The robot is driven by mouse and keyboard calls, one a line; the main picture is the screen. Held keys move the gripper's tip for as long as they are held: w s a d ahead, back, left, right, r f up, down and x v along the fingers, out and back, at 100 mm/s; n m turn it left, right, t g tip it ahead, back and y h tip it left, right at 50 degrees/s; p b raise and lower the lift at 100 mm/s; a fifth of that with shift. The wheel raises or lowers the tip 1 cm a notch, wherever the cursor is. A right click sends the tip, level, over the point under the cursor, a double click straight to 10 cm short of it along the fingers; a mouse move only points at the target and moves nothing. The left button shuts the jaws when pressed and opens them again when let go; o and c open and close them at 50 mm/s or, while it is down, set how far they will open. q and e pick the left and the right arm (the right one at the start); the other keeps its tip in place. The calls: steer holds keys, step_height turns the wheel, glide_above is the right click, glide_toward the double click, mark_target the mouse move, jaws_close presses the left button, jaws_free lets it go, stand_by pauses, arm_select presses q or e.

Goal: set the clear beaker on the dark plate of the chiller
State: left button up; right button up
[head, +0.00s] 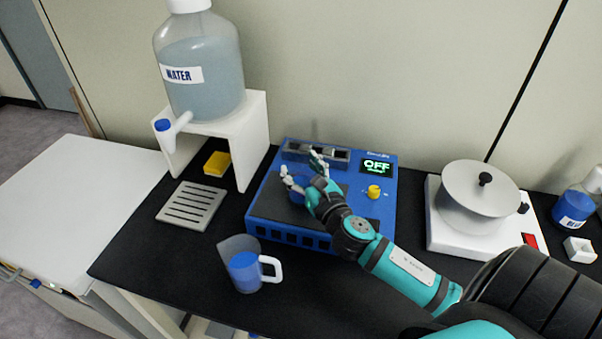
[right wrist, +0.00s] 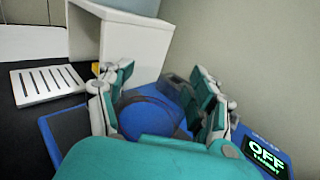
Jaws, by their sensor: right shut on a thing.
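The blue chiller (head: 350,215) stands on the black bench, its display reading OFF. Its dark plate (head: 268,208) is on top, partly covered by my right arm. My right gripper (head: 300,178) is over the plate's back part, shut on a round thing with blue in it, which I take for the clear beaker (head: 297,191). In the right wrist view the beaker (right wrist: 148,112) sits between the fingers of the gripper (right wrist: 155,105). Its clear wall barely shows, and I cannot tell whether its base touches the plate. My left gripper is not in view.
A jug (head: 240,270) with blue contents and a white handle stands in front of the chiller. A slotted grey tray (head: 192,206), a white stand (head: 258,140) with a water bottle (head: 200,75) and a yellow sponge (head: 216,163) are left. A white device (head: 460,235) is right.

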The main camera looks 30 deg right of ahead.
steer(key=shift+f, duration=0.35)
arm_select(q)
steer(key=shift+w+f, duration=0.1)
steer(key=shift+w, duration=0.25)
arm_select(e)
steer(key=shift+f, duration=0.1)
steer(key=o, duration=1.8)
